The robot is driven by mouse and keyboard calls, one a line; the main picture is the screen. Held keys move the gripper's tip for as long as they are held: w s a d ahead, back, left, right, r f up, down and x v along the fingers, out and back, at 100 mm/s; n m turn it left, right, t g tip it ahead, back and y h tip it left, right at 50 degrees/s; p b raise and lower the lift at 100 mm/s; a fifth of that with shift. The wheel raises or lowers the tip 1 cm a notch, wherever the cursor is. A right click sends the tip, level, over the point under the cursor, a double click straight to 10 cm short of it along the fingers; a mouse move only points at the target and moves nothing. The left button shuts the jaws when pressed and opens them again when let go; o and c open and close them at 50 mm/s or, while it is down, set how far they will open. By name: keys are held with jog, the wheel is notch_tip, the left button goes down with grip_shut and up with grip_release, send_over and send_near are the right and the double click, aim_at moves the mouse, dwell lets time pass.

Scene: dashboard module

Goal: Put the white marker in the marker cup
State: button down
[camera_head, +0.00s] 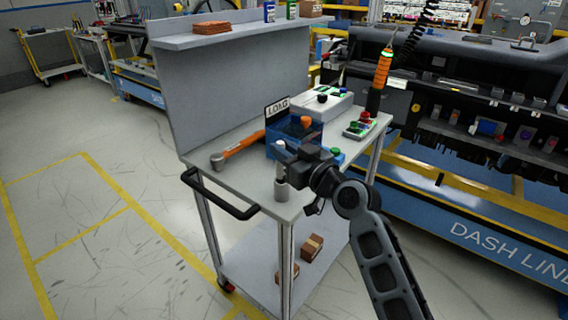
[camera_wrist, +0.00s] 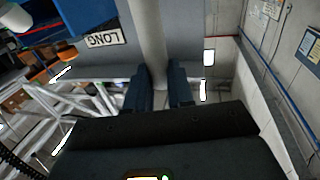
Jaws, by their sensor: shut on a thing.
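The white marker (camera_wrist: 150,40) runs upright between the two fingers of my gripper (camera_wrist: 160,85) in the wrist view, and the fingers are shut on it. In the head view, my gripper (camera_head: 290,163) is at the front end of the cart's top, in front of the blue bin. A pale upright piece (camera_head: 280,171) shows beside the fingers, above a wider grey cylinder (camera_head: 282,191) that looks like the marker cup. I cannot tell whether the marker's lower end is inside the cup.
A blue bin (camera_head: 276,149) with a LONG sign (camera_head: 277,107) stands just behind my gripper. An orange-handled tool (camera_head: 243,145) lies to its left. A white box (camera_head: 322,104) and small coloured parts are farther back. The cart's black handle (camera_head: 218,198) is at front left.

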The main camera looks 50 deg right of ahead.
jog(key=shift+f, duration=1.55)
jog(key=shift+f+b, duration=0.1)
jog(key=shift+b, duration=0.25)
jog(key=c, duration=1)
grip_release()
jog(key=shift+b+v, duration=1.6)
jog(key=shift+v, duration=4.45)
